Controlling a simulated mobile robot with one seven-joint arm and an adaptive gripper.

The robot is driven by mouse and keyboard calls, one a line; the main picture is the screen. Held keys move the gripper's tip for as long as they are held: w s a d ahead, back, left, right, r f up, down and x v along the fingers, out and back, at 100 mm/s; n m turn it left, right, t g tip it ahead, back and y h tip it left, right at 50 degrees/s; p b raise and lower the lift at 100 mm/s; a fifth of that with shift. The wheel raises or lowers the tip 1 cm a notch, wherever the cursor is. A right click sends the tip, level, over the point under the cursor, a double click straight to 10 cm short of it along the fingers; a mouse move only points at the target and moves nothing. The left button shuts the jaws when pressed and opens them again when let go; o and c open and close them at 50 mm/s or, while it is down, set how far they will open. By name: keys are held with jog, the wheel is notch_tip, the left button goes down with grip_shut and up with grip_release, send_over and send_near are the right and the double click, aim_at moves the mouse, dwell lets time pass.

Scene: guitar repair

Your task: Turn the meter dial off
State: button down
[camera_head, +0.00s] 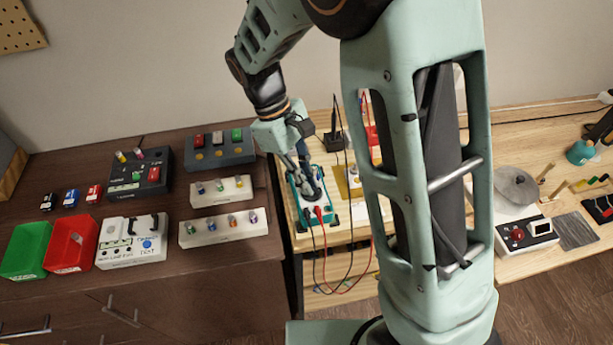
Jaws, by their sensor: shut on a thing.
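The meter (330,216) is a teal-edged box on the light wooden bench, just left of my arm's column. Red and black leads plug into its near end and hang over the bench edge. My gripper (314,190) points down onto the meter's face, with its fingers closed at the dark round dial (318,198). The fingers cover most of the dial, so its pointer and setting are hidden.
A dark bench on the left holds a green bin (25,249), a red bin (72,243), a white tester box (131,243) and several pedal-like boxes. A soldering iron stand (334,142) is behind the meter. My column blocks the middle right.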

jog(key=m, duration=0.2)
jog(key=m+g+y+p, duration=0.1)
jog(key=m, duration=0.1)
jog(key=shift+w+d+r+m, duration=0.1)
jog(key=shift+w+d+m, duration=0.1)
jog(key=shift+m, duration=0.1)
jog(key=shift+w+d+m+g+y+p, duration=0.1)
jog(key=shift+m+g+y+p, duration=0.25)
jog(key=shift+m, duration=0.6)
jog(key=shift+d+m+g+y+p, duration=0.15)
jog(key=shift+m+y, duration=0.4)
jog(key=shift+m, duration=0.4)
jog(key=shift+a, duration=0.1)
jog(key=c, duration=2)
grip_release()
jog(key=shift+c, duration=0.2)
jog(key=v, duration=1.2)
